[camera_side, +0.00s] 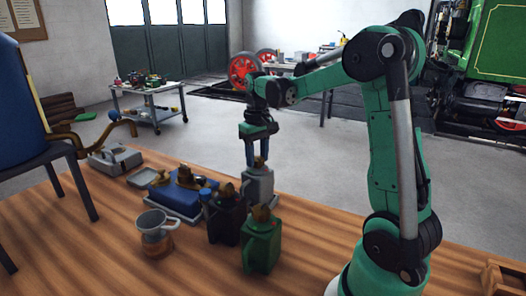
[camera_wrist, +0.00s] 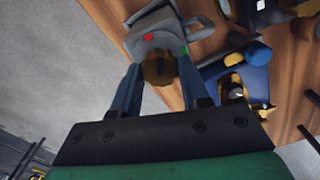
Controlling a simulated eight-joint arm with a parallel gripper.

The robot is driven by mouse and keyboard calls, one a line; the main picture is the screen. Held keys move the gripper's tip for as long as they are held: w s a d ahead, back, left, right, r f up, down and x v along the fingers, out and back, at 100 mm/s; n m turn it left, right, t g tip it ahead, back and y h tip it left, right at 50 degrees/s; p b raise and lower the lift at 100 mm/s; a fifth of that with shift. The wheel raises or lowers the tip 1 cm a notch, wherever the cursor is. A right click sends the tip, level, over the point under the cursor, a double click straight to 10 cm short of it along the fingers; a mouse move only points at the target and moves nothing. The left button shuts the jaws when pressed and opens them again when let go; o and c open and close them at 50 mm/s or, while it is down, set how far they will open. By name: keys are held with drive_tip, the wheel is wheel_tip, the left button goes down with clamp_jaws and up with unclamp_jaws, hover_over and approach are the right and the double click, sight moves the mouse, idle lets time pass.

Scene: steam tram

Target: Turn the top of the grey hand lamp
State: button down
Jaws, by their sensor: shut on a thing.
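The grey hand lamp (camera_side: 259,187) stands upright on the wooden table, behind a black lamp and a green lamp. Its brass-coloured top (camera_side: 259,163) sits between the fingers of my gripper (camera_side: 257,158), which points straight down from above. In the wrist view the grey lamp (camera_wrist: 150,42) shows its body, a red spot and a side handle. The brass top (camera_wrist: 158,72) lies between the two blue-grey fingers of my gripper (camera_wrist: 158,66), which are shut on it. The lamp's lower part is partly hidden in the side view.
The black lamp (camera_side: 227,220) and green lamp (camera_side: 262,246) stand close in front. A blue case (camera_side: 176,200) with brass parts lies to the left. The table's front left is clear.

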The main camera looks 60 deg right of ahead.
sight(257, 158)
drive_tip(key=shift+m, duration=1.6)
drive_tip(key=shift+c, duration=2.1)
unclamp_jaws()
drive_tip(key=shift+r, duration=2.8)
